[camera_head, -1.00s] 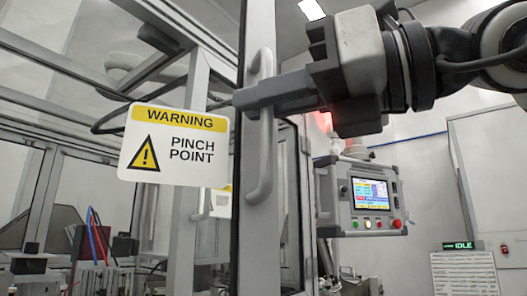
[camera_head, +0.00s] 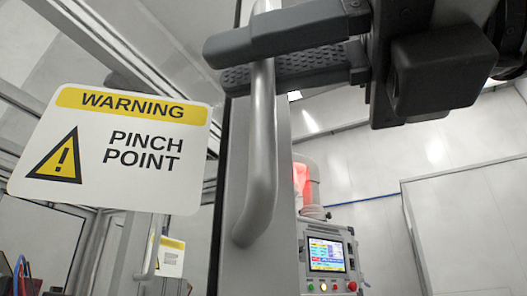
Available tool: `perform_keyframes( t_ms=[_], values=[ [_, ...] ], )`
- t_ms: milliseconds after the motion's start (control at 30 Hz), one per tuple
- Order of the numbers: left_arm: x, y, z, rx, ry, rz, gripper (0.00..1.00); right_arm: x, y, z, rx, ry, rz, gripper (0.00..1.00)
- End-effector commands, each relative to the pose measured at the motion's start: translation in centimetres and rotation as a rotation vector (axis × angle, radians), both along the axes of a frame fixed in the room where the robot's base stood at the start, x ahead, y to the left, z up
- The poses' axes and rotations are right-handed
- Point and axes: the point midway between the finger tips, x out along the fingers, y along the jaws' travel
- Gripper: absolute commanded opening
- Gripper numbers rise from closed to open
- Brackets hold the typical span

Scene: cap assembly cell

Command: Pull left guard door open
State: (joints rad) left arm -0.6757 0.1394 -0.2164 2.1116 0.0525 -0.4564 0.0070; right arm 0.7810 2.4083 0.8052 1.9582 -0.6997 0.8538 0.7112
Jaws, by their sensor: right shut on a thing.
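The left guard door's edge frame (camera_head: 240,190) stands upright near the middle of the head view, with a grey vertical bar handle (camera_head: 262,150) on it. My right gripper (camera_head: 245,62) comes in from the upper right. Its two dark fingers are shut around the upper part of the handle, one textured pad showing below the other finger. A white and yellow warning sign (camera_head: 118,150) reading "PINCH POINT" is at the left of the door frame. My left gripper is not in view.
A control panel with a lit screen (camera_head: 327,255) and coloured buttons stands behind at lower right, with a red-lit device (camera_head: 305,188) above it. A second, smaller warning sign (camera_head: 170,257) shows at lower left. A pale wall fills the right.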

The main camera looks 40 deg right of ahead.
Motion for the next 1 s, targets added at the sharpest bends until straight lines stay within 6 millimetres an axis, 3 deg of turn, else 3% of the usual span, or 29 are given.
perform_keyframes(
  t_ms=[33, 100, 133, 667, 833, 1000],
  values=[
    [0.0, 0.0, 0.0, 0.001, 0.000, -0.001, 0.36, 0.0, 0.0, 0.1, 0.003, -0.003, 0.001, 0.00],
    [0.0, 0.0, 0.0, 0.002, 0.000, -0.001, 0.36, 0.0, 0.0, 0.1, 0.003, -0.003, 0.002, 0.28],
    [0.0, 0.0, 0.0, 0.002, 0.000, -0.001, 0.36, 0.0, 0.0, 0.1, 0.003, -0.003, 0.002, 0.29],
    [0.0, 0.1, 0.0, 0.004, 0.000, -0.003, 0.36, -0.1, -0.1, 0.1, 0.002, -0.002, 0.001, 0.29],
    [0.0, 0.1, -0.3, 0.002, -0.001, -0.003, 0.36, -1.8, -1.0, 0.1, 0.005, -0.005, 0.002, 0.29],
    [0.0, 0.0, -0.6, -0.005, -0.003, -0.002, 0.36, -5.2, -2.9, 0.0, 0.005, -0.010, 0.004, 0.29]
  ],
)
